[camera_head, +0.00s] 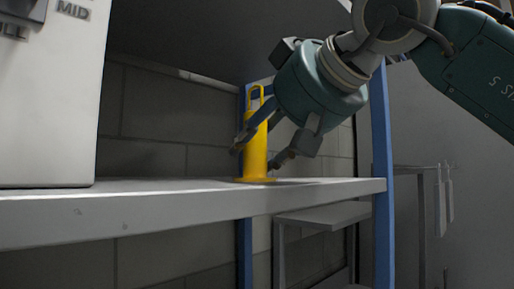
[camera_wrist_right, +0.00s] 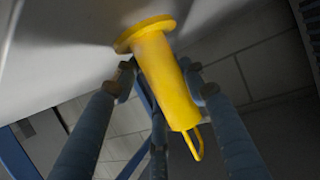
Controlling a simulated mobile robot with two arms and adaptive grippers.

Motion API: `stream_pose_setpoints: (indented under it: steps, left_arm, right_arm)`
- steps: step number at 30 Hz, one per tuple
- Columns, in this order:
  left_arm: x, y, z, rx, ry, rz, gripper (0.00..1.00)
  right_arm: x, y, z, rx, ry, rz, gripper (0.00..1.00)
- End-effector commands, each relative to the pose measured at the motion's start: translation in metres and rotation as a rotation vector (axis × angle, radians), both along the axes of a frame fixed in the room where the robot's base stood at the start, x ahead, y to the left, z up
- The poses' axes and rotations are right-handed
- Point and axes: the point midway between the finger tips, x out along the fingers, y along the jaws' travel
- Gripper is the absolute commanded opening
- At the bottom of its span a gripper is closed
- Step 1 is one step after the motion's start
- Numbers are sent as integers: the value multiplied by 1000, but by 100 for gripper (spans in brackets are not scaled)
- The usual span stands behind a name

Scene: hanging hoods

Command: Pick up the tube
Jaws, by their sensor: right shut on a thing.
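The yellow tube (camera_head: 255,152) stands upright near the right end of the shelf (camera_head: 140,211). It has a round flange at its base and a thin loop handle on top. The flange is at the shelf surface; I cannot tell if there is a small gap. My right gripper (camera_head: 256,156) comes from the upper right, with its fingers around the tube body, shut on it. In the right wrist view the tube (camera_wrist_right: 165,80) lies between the blue-grey fingers (camera_wrist_right: 160,88), flange upward in the picture. My left gripper is not in view.
A white box-like unit (camera_head: 50,110) with lettering stands on the shelf at the left. A blue post (camera_head: 381,140) rises at the shelf's right end, close to my right arm. Another blue post stands behind the tube. A lower shelf (camera_head: 322,216) is beyond. The shelf between unit and tube is clear.

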Motion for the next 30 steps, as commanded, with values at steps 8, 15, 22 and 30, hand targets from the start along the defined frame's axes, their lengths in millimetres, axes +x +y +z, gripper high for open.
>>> stream_pose_setpoints:
  steps: [8,15,22,30]
  left_arm:
    - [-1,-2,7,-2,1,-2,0]
    - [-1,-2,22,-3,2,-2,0]
    - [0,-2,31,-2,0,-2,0]
    - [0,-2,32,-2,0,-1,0]
  right_arm:
    - [-1,1,27,4,-2,0,9]
    - [0,1,73,3,-2,-1,9]
    - [0,1,97,0,-1,0,9]
    - [0,0,100,-1,-2,-1,9]
